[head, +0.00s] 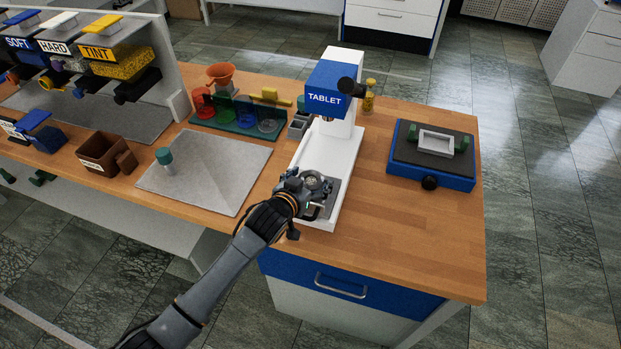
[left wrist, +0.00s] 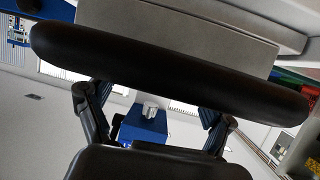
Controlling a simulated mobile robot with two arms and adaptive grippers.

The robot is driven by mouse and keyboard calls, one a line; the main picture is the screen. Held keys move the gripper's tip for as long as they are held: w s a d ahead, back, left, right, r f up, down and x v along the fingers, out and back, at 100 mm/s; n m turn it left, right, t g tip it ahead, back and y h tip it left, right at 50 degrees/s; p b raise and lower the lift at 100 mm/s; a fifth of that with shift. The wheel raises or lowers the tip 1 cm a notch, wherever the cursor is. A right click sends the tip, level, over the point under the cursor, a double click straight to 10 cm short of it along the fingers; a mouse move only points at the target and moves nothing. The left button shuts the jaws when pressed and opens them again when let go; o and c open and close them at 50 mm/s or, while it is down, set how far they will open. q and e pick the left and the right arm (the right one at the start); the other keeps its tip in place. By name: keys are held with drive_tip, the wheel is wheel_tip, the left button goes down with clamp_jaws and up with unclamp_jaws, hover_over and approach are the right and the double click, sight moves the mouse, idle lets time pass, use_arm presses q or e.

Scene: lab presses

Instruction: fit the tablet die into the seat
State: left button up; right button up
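The tablet press (head: 348,150) is white with a blue head (head: 328,88) marked TABLET. A round grey metal piece, which looks like the tablet die (head: 313,182), is low over or on the grey plate (head: 333,187) at the near end of its base. My left gripper (head: 308,192) is right at this piece, its fingers on either side of it. Whether they press on it is unclear, and the seat under it is hidden. The left wrist view shows a dark bar (left wrist: 170,70) across the front and the blue press head (left wrist: 145,123) beyond. My right gripper is out of view.
A blue scale-like device (head: 430,178) with a white tray stands at right. A grey mat (head: 222,180) with a green-topped piece (head: 163,156), a brown bin (head: 103,158) and a rack of coloured rings (head: 236,118) lie left. The wooden bench (head: 400,240) is clear in front.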

use_arm(q)
drive_tip(key=shift+s+a+f, duration=0.1)
drive_tip(key=shift+s+f, duration=0.05)
drive_tip(key=v, duration=1.1)
drive_tip(key=shift+s+r, duration=0.25)
drive_tip(key=shift+r, duration=0.15)
drive_tip(key=shift+a, duration=0.15)
